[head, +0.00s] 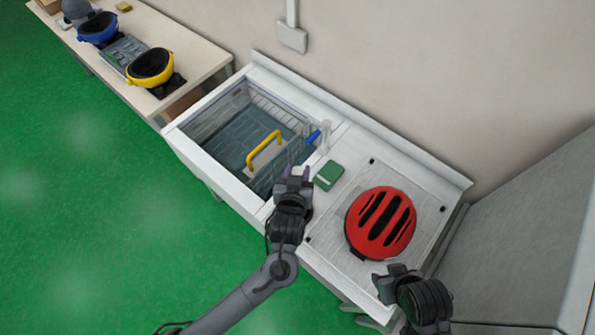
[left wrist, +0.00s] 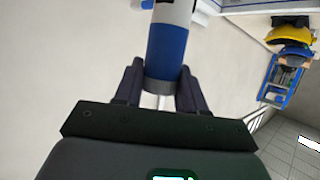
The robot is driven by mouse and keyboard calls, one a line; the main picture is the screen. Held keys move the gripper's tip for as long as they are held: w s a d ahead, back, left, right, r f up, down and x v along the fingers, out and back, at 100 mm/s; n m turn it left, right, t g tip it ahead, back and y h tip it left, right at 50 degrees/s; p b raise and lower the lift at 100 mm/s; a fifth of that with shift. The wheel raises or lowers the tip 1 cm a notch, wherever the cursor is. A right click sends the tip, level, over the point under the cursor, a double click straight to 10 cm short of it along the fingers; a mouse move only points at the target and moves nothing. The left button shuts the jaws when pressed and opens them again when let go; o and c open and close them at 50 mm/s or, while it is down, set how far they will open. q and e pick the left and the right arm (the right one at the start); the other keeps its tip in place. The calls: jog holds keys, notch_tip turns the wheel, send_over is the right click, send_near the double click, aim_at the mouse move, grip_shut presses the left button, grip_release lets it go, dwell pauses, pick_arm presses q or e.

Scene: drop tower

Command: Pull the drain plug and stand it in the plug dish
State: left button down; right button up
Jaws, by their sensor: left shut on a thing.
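My left gripper (head: 295,173) is at the near right rim of the sink basin (head: 178,138). It is shut on what I take to be the drain plug; only a small pale, purplish part shows between its fingertips in the head view. In the left wrist view a blue cylinder (left wrist: 166,52) with a white top and grey lower band stands between the fingers. A small green square piece (head: 328,175) lies on the counter just right of the gripper; I cannot tell whether it is the plug dish. My right gripper (head: 390,276) is near the counter's front edge.
The basin holds a yellow bar handle (head: 264,149). A blue-tipped fitting (head: 314,136) stands at its right rim. A red helmet (head: 381,223) sits on the tray (head: 340,215) at right. A side table (head: 190,62) carries yellow and blue helmets.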

pick_arm(q)
jog(key=shift+f, duration=0.1)
dwell(0.6)
jog(key=shift+p, duration=0.3)
dwell(0.5)
jog(key=shift+p, duration=0.35)
jog(key=shift+f+b, duration=0.4)
jog(key=shift+f, duration=0.2)
dwell(0.7)
jog(key=c, duration=0.9)
grip_release()
jog(key=shift+c, duration=0.2)
jog(key=shift+f, duration=0.1)
